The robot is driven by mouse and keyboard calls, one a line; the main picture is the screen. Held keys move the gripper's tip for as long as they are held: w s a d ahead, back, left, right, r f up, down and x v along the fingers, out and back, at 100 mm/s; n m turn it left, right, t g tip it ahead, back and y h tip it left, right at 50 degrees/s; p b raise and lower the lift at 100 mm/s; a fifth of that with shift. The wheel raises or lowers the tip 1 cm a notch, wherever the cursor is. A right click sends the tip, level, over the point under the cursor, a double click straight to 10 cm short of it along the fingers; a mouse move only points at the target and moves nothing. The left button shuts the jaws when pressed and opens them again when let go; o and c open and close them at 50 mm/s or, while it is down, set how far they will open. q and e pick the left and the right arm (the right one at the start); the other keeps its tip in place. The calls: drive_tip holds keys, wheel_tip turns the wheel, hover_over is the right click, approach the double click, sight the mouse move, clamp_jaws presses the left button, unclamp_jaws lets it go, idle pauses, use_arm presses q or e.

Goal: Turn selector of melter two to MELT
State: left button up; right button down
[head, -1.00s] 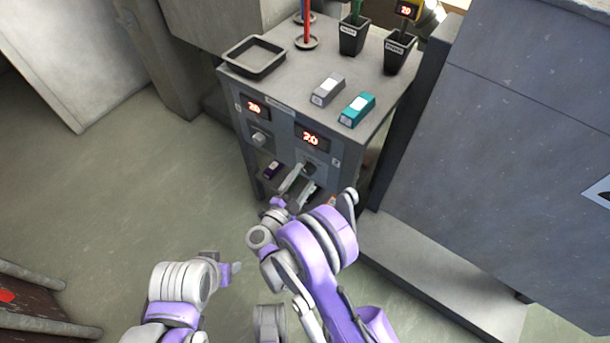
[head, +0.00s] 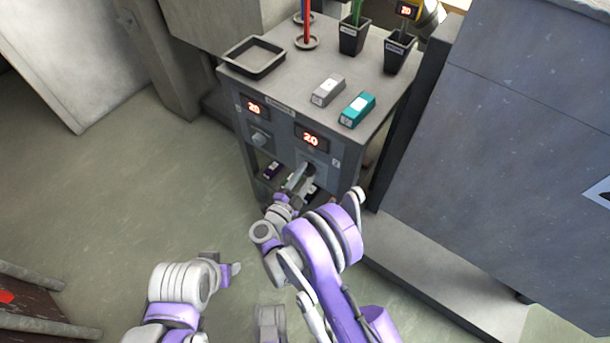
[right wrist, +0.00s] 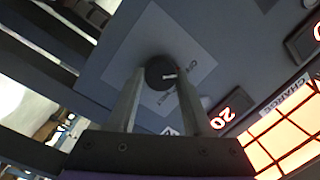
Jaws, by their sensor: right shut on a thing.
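The right-hand melter panel on the grey cabinet has a lit display (head: 310,138) reading 20. In the right wrist view its round dark selector knob (right wrist: 160,72), with a white pointer mark, sits on a lighter label plate (right wrist: 183,48). My right gripper (head: 303,178) is at this panel, with its two fingers (right wrist: 160,88) closed on either side of the knob. In the head view the gripper hides the knob. The plate lettering is too small or covered to read well. My left arm is low in the head view; its gripper does not show clearly.
The other panel has its own display (head: 253,107) and knob (head: 260,138). A black tray (head: 254,57), a grey block (head: 328,90), a teal block (head: 357,109) and dark pots (head: 398,54) stand on top. A large grey housing (head: 520,150) stands at right.

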drive_tip(key=shift+f+m, duration=0.1)
drive_tip(key=shift+m, duration=0.3)
drive_tip(key=m+b, duration=0.1)
drive_tip(key=m, duration=0.1)
drive_tip(key=shift+f+m+b, duration=0.1)
drive_tip(key=shift+m+b, duration=0.25)
drive_tip(key=shift+m, duration=0.05)
drive_tip(key=m+h+b, duration=0.1)
drive_tip(key=m, duration=0.4)
drive_tip(key=shift+a, duration=0.1)
drive_tip(key=m, duration=0.5)
drive_tip(key=shift+h+b, duration=0.3)
drive_tip(key=shift+b, duration=0.1)
drive_tip(key=m+h, duration=0.1)
drive_tip(key=m, duration=0.4)
drive_tip(key=shift+w+a, duration=0.1)
drive_tip(key=shift+m, duration=0.5)
drive_tip(key=shift+c, duration=1.6)
unclamp_jaws()
